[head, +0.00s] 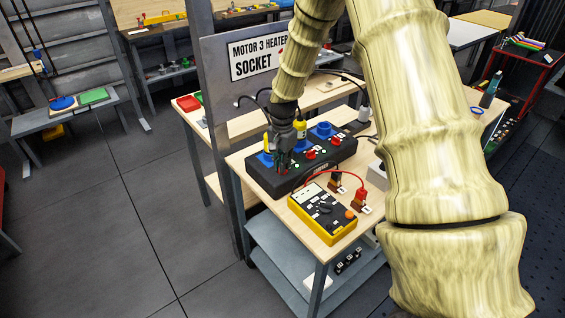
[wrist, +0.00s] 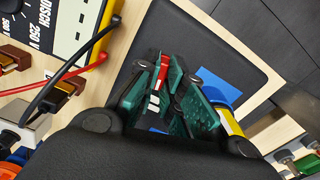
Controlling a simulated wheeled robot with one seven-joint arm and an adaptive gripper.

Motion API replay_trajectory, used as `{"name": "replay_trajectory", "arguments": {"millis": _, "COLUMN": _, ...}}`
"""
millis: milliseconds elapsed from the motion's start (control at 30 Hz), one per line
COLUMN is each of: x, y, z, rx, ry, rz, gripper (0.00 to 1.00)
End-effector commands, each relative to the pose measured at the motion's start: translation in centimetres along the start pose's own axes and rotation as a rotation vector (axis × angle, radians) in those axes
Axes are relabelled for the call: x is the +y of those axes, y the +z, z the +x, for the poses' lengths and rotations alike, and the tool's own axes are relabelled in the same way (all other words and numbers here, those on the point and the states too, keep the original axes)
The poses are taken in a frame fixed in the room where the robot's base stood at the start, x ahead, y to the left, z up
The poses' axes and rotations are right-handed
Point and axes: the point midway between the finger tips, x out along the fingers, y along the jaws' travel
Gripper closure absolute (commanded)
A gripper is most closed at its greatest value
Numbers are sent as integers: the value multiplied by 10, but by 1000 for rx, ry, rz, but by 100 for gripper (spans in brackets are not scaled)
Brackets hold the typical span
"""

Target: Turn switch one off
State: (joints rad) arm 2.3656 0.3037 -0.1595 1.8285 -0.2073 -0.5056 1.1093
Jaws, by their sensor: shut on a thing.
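A black switch box (head: 318,168) lies on the wooden bench, with blue sockets and red rocker switches along its top. Two red switches show clear of my gripper, a middle one (head: 310,155) and a far one (head: 335,141). My gripper (head: 282,160) is down at the near left end of the box. In the wrist view my gripper's green-padded fingers (wrist: 172,92) are shut on a small red switch (wrist: 164,68), mostly hidden between them. A blue socket (wrist: 218,85) with a yellow plug is close beside the fingers. The switch's number and position cannot be read.
A yellow multimeter (head: 322,213) lies in front of the box, with red and black leads beside it. A metal panel with a "MOTOR 3 HEATER SOCKET" sign (head: 257,55) stands behind. Cables run near the box's far end. Open floor lies to the left.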

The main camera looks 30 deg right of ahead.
Motion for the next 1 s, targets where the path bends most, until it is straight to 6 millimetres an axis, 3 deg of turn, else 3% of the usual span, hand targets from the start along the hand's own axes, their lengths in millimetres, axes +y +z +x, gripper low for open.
{"name": "replay_trajectory", "arguments": {"millis": 1000, "x": -1, "y": 0, "z": -1, "rx": 1, "ry": -2, "rz": -960, "gripper": 100}}
